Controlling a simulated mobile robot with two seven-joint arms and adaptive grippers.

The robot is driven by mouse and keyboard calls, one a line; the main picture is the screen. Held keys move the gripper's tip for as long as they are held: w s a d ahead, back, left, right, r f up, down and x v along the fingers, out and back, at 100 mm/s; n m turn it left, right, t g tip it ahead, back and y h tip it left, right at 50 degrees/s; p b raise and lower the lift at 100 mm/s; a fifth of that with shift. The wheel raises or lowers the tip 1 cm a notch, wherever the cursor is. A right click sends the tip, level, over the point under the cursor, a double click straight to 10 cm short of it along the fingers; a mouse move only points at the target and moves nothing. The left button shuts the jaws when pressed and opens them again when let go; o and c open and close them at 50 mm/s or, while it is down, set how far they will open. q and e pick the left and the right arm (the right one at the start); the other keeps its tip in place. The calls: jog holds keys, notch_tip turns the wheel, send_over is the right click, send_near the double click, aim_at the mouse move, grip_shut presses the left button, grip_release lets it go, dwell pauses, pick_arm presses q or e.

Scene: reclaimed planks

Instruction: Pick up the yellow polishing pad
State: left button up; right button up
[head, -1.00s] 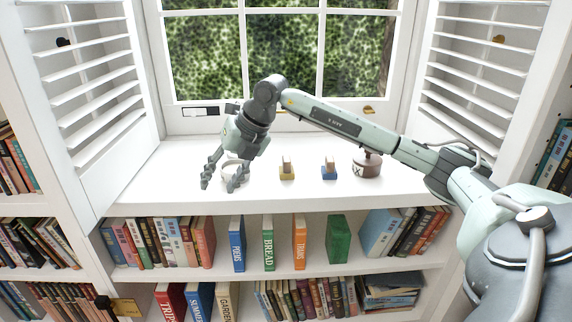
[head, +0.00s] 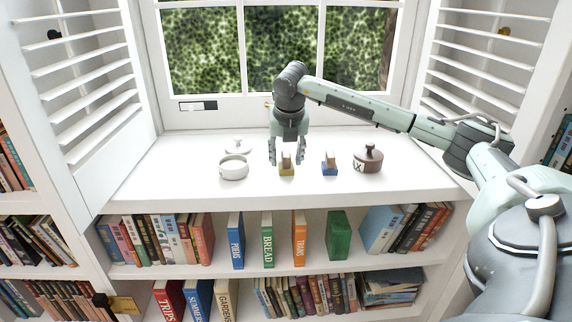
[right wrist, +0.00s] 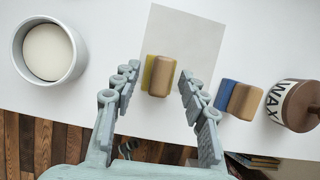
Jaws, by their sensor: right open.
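The yellow polishing pad (head: 286,171) sits on the white window-sill shelf, with a wooden grip block on top. In the right wrist view the pad (right wrist: 149,72) shows as a yellow strip beside its tan wooden block (right wrist: 162,76). My right gripper (head: 287,162) is open, its fingers pointing down around the pad. In the right wrist view the gripper (right wrist: 158,82) has its fingers spread on either side of the block, apart from it. I cannot tell the exact height of the fingertips. My left gripper is not in view.
A blue pad with a wooden block (head: 329,168) stands close on the right, then a brown-lidded wax tin (head: 368,159). A white round dish (head: 233,167) and a white lid (head: 238,147) stand on the left. Bookshelves lie below the sill's front edge.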

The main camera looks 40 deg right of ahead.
aim_at(285, 151)
jog(key=c, duration=0.6)
grip_shut()
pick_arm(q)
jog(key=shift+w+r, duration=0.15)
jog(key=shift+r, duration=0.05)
pick_arm(e)
jog(key=shift+r, duration=0.65)
notch_tip(285, 151, up, 3)
jog(key=shift+w+r, duration=0.1)
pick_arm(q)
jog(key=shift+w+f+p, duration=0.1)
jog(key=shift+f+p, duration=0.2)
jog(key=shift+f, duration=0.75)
pick_arm(e)
jog(key=w+a+r, duration=0.6)
jog(key=w+a, duration=0.1)
jog(key=a, duration=0.1)
jog(key=shift+w+a+r, duration=0.25)
jog(key=shift+w+a, duration=0.1)
